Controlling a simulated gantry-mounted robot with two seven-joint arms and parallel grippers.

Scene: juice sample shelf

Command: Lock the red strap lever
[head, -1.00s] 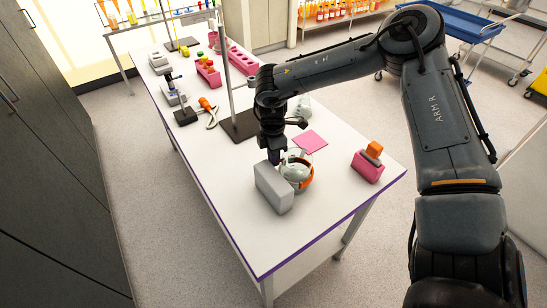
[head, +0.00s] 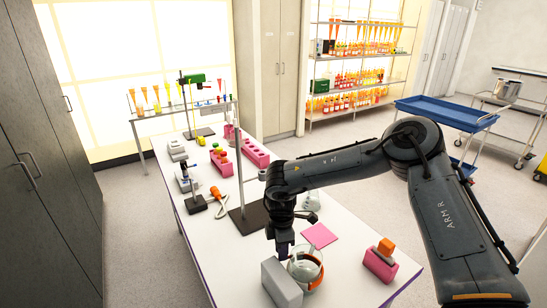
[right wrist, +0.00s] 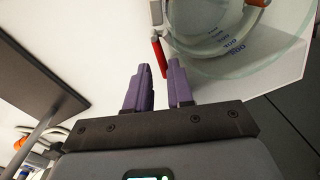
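A glass beaker (head: 306,266) with a pale strap ring around it stands near the front of the white table, beside a grey block (head: 281,284). An orange band shows on its right side. In the right wrist view the beaker (right wrist: 235,45) shows graduation marks. A short red lever (right wrist: 157,50) hangs by its pale strap. My right gripper (head: 282,254) is just left of and above the beaker, pointing down. In the right wrist view its purple fingers (right wrist: 160,68) are apart with a narrow gap, and the lever's end is by the fingertips; contact cannot be told. My left gripper is out of view.
A stand with a dark base (head: 249,217) and tall pole rises behind my right gripper. A pink mat (head: 319,236) lies behind the beaker. A pink holder with an orange block (head: 381,261) is at right. Pink racks (head: 222,161) are farther back.

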